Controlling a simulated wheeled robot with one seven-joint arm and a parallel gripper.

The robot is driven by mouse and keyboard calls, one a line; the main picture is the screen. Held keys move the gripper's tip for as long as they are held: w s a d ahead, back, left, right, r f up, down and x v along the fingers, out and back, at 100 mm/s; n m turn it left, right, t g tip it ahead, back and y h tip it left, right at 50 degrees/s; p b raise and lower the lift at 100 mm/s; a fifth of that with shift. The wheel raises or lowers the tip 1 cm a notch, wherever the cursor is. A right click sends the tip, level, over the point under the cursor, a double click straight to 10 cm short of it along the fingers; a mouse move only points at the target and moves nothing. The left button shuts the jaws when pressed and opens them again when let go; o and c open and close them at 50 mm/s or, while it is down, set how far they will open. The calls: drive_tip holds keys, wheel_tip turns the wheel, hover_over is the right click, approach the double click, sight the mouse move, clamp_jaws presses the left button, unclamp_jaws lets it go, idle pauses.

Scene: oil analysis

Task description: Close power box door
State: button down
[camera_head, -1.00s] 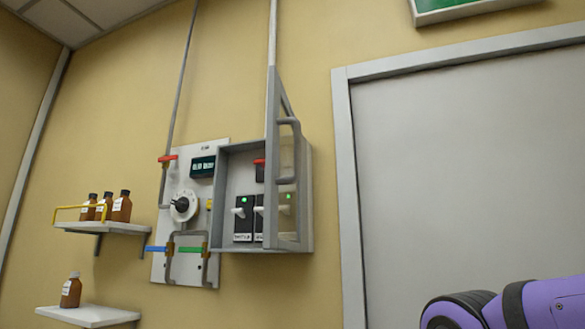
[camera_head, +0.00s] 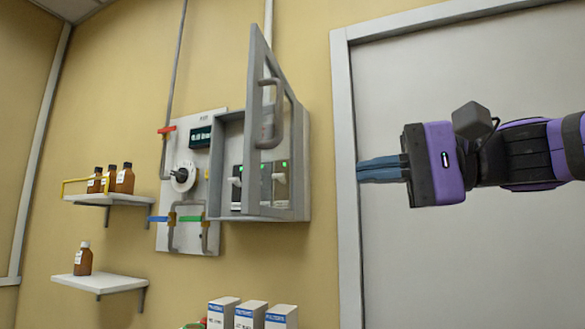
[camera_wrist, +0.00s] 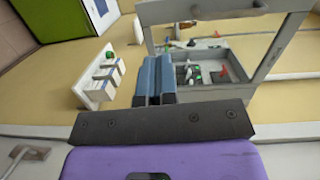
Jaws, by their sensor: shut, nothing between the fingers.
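The grey power box (camera_head: 303,165) is on the yellow wall, with switches and green lights inside. Its framed door (camera_head: 257,125) with a clear pane and a grey handle (camera_head: 270,112) stands open, swung out towards me. In the wrist view the door frame (camera_wrist: 278,45) shows at the upper right and the open box (camera_wrist: 235,52) behind it. My gripper (camera_head: 360,170) is shut and empty, right of the box and apart from the door, in front of the grey room door. Its blue fingers (camera_wrist: 153,62) also show in the wrist view.
A control panel (camera_head: 180,235) with a dial, display and coloured valve levers is left of the box. Shelves (camera_head: 98,284) with brown bottles (camera_head: 124,179) are further left. White boxes (camera_head: 250,314) stand below. The room door (camera_head: 440,70) is at right.

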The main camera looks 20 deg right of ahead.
sight(254, 168)
drive_tip(key=shift+y, duration=0.3)
drive_tip(key=x, duration=0.4)
drive_tip(key=r+x, duration=0.1)
drive_tip(key=x, duration=0.8)
drive_tip(key=shift+w+a+r, duration=0.1)
drive_tip(key=shift+w+r, duration=0.1)
drive_tip(key=shift+w, duration=0.05)
drive_tip(key=shift+a+t, duration=0.2)
drive_tip(key=shift+t, duration=0.1)
